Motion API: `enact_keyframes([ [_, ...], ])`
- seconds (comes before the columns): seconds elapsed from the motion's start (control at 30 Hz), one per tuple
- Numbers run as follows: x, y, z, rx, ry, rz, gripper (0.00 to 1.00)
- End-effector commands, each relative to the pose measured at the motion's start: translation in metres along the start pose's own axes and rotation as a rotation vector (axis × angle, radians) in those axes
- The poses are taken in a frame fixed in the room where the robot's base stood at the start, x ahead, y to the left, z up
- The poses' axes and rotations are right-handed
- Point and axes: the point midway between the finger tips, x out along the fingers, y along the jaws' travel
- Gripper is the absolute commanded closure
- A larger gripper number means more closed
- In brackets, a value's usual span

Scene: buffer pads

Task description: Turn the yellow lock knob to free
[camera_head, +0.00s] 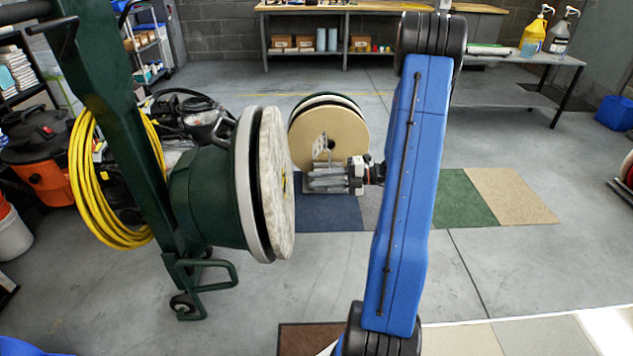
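A dark green floor machine (207,195) lies tipped back at the left, with its round pale mottled pad (272,215) facing right. A small yellow and dark spot (284,184) shows at the pad's centre. It may be the lock knob, but it is too small and edge-on to tell its shape or turn. My gripper (310,182) points left at the pad's centre, a short way to its right. The grey fingers look close together, but the gap between them does not show clearly. I see nothing held between them.
A tan round pad (345,142) stands on edge behind my gripper. Colored mats (460,200) lie on the floor. A yellow cord (90,185) hangs on the machine's handle. Benches (420,20) line the back. Open floor lies at the front right.

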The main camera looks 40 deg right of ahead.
Motion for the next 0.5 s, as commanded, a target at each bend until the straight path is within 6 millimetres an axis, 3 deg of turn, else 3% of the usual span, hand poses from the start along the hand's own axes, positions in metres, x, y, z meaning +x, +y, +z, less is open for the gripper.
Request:
enact_keyframes([
  [0.5, 0.033, 0.000, 0.000, 0.001, 0.000, 0.000, 0.77],
])
